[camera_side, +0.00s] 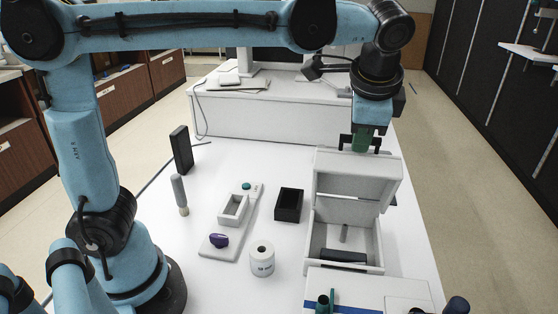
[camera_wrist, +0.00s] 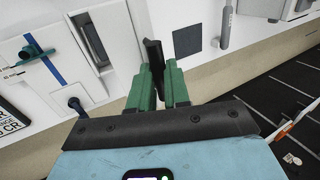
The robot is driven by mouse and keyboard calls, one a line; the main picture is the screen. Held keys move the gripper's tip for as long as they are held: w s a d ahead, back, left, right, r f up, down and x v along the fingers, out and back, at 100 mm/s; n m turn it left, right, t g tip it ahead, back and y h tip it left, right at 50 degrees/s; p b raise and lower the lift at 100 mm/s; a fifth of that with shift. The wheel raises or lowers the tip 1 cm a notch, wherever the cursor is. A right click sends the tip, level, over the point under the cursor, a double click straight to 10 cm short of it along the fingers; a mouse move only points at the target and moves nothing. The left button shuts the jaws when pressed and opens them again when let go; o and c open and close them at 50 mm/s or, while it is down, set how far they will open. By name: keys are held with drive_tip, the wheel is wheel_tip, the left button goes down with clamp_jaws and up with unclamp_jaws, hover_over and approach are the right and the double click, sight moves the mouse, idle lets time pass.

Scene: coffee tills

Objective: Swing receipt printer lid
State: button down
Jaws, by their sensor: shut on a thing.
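The receipt printer (camera_side: 378,240) is a white box on the right side of the counter in the side view. Its lid (camera_side: 358,180) stands raised at the back of the box, so the inside bay shows with a dark bar at its front. My gripper (camera_side: 361,148) is at the top edge of the raised lid, pointing down, with its fingers shut on the lid. In the wrist view, the green fingers (camera_wrist: 160,85) close around a dark narrow piece; the exact contact is partly hidden by the fingers.
A white paper roll (camera_side: 262,260), a black open box (camera_side: 288,205) and a pale tray (camera_side: 218,248) with a purple item stand left of the printer. A white unit with a blue stripe (camera_side: 350,309) is in front of it. A long white raised block (camera_side: 290,115) runs behind.

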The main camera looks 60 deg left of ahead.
sight(358, 174)
drive_tip(key=shift+s+d+f, duration=0.15)
drive_tip(key=shift+s+d, duration=0.3)
drive_tip(key=shift+d, duration=0.1)
drive_tip(key=shift+s+d+f, duration=1)
drive_tip(key=shift+s+d, duration=0.25)
drive_tip(key=shift+s, duration=0.15)
drive_tip(key=shift+s+d+f, duration=0.55)
drive_tip(key=shift+f, duration=0.15)
drive_tip(key=shift+s+d+f, duration=0.5)
drive_tip(key=shift+d+f, duration=0.05)
drive_tip(key=shift+f, duration=0.15)
drive_tip(key=shift+s+d+f, duration=0.3)
drive_tip(key=shift+f, duration=0.3)
drive_tip(key=shift+s+d+f, duration=0.25)
drive_tip(key=shift+f, duration=0.3)
drive_tip(key=shift+s+d+f, duration=0.3)
drive_tip(key=shift+f, duration=0.3)
